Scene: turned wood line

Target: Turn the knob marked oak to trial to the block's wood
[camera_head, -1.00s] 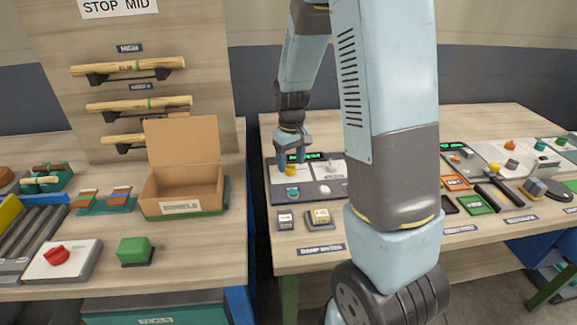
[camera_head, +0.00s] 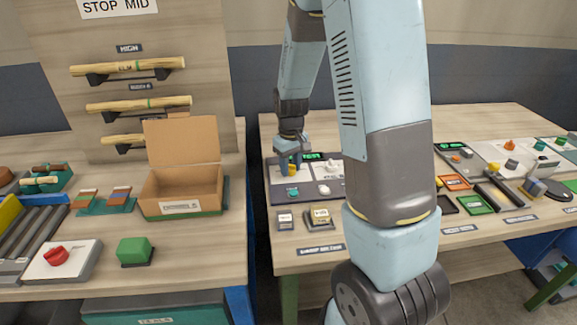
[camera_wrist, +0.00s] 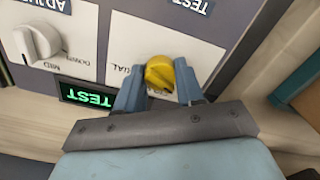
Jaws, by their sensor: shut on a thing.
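A yellow knob (camera_wrist: 158,73) sits on a white panel of the meter box, between the fingers of my gripper (camera_wrist: 160,92) in the wrist view. My gripper (camera_head: 290,168), pointing down, is shut on it; in the head view the fingers mostly hide the knob. Part of a word ending in "IAL" shows beside the knob. The knob's own marking is not readable. A small lit display (camera_wrist: 85,95) reads "TEST" in green. A pale block with dark lettering (camera_head: 320,213) stands on a dark base in front of the box; its lettering is too small to read.
A white knob (camera_wrist: 38,45) is on the neighbouring panel. A teal button (camera_head: 293,191) and a white button (camera_head: 324,190) are at the box's front. A small stand (camera_head: 285,220) is beside the block. An open cardboard box (camera_head: 180,190) is on the left table.

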